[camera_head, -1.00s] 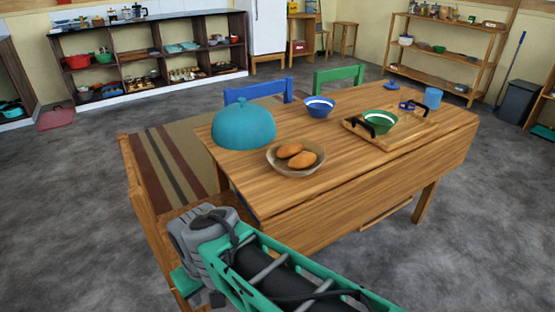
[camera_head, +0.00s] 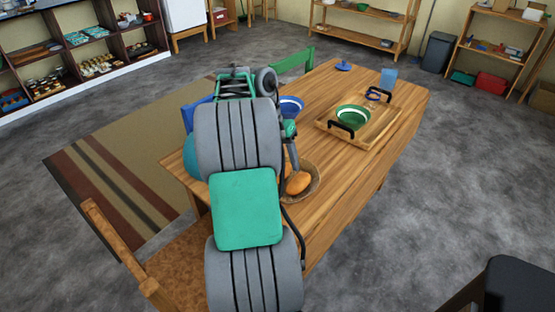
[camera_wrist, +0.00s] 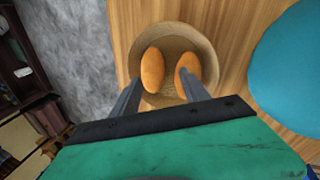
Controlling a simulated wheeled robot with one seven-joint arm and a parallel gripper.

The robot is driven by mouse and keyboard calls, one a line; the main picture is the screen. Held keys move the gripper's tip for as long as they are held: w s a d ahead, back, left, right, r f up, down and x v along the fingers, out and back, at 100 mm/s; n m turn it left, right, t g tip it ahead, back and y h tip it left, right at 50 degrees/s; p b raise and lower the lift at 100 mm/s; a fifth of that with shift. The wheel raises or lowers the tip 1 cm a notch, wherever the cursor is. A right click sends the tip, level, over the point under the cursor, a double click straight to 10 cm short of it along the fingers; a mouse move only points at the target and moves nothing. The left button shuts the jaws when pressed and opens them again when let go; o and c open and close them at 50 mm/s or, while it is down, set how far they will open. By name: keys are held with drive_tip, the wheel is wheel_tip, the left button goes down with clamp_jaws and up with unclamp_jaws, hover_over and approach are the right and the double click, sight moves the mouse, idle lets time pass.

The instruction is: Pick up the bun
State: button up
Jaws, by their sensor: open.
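Two orange-brown buns lie in a round tan bowl (camera_wrist: 172,32) on the wooden table (camera_head: 340,90). In the wrist view, one bun (camera_wrist: 152,69) is at the left and the other bun (camera_wrist: 188,74) at the right. My gripper (camera_wrist: 156,82) is open over the bowl, its fingers apart. The right fingertip overlaps the right bun and the left fingertip is near the left bun; I cannot tell whether they touch. In the head view, one bun (camera_head: 298,183) shows in the bowl (camera_head: 316,187), and my arm hides the rest.
A teal dome (camera_wrist: 295,65) stands close to the bowl. A blue bowl (camera_head: 291,106) and a wooden tray (camera_head: 375,137) with a green bowl (camera_head: 353,116) are farther along the table. A wooden chair (camera_head: 150,285) is at the near left.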

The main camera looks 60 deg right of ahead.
sight(297, 178)
drive_tip(key=shift+s+d+f+m+b, duration=0.2)
drive_tip(key=shift+s+d+m, duration=0.2)
drive_tip(key=shift+s+d, duration=0.15)
drive_tip(key=shift+s+d+f+m+b, duration=0.15)
drive_tip(key=shift+s+d+m, duration=0.25)
drive_tip(key=shift+s+d, duration=0.15)
drive_tip(key=b+x, duration=0.1)
drive_tip(key=x, duration=0.1)
drive_tip(key=b+x, duration=0.1)
drive_tip(key=x, duration=0.1)
drive_tip(key=b+x, duration=0.1)
drive_tip(key=x, duration=0.1)
drive_tip(key=shift+a+f, duration=0.3)
drive_tip(key=shift+f, duration=0.1)
drive_tip(key=c, duration=1.1)
